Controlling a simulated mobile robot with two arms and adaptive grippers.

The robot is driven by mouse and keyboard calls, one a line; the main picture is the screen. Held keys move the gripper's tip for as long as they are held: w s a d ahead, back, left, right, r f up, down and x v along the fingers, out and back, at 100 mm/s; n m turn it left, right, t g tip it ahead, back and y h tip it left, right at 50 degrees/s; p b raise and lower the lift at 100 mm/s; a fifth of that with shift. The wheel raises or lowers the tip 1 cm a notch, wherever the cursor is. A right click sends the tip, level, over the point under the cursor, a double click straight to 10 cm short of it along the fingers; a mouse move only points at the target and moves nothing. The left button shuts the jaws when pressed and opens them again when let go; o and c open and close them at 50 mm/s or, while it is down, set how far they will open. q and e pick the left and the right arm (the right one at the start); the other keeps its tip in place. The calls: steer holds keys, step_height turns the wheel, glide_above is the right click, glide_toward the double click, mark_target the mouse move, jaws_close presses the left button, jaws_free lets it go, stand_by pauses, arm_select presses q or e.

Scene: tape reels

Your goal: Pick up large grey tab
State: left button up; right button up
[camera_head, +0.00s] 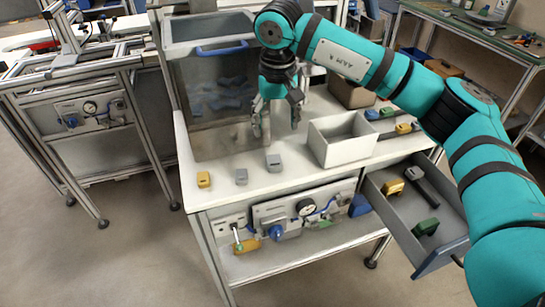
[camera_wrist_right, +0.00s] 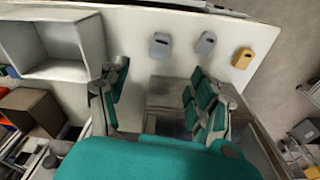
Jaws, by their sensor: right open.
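Two grey tabs stand on the white worktop. The right one (camera_head: 274,163), nearer the white bin, looks a little larger in the head view; it also shows in the right wrist view (camera_wrist_right: 160,46). The other grey tab (camera_head: 241,176) is to its left and also shows in the right wrist view (camera_wrist_right: 205,43). My right gripper (camera_head: 276,129) is open and empty, pointing down above the worktop, behind the larger grey tab and apart from it. Its spread fingers show in the right wrist view (camera_wrist_right: 158,78). My left gripper is not in view.
A yellow tab (camera_head: 204,179) stands left of the grey tabs. An open white bin (camera_head: 345,150) is to the gripper's right, and a clear-fronted cabinet (camera_head: 205,95) stands behind left. An open drawer (camera_head: 440,213) with several parts juts out at the right. The front worktop is mostly clear.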

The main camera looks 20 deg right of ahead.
steer(key=p, duration=0.1)
glide_toward(274, 160)
steer(key=shift+s+f, duration=0.2)
steer(key=shift+f, duration=0.5)
steer(key=f, duration=0.2)
steer(key=f+p, duration=0.1)
steer(key=shift+w, duration=0.25)
steer(key=f, duration=0.1)
steer(key=f+p, duration=0.1)
steer(key=f, duration=0.1)
steer(key=shift+w+d+f, duration=0.1)
steer(key=shift+w+f, duration=0.15)
steer(key=shift+w, duration=0.1)
steer(key=shift+f+p, duration=0.3)
steer(key=shift+f, duration=0.1)
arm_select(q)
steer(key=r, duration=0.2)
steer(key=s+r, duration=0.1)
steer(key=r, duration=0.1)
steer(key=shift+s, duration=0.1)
arm_select(e)
steer(key=shift+f, duration=0.2)
steer(key=shift+w, duration=0.1)
steer(key=c, duration=0.9)
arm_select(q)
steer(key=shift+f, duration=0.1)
arm_select(e)
steer(key=shift+r, duration=0.15)
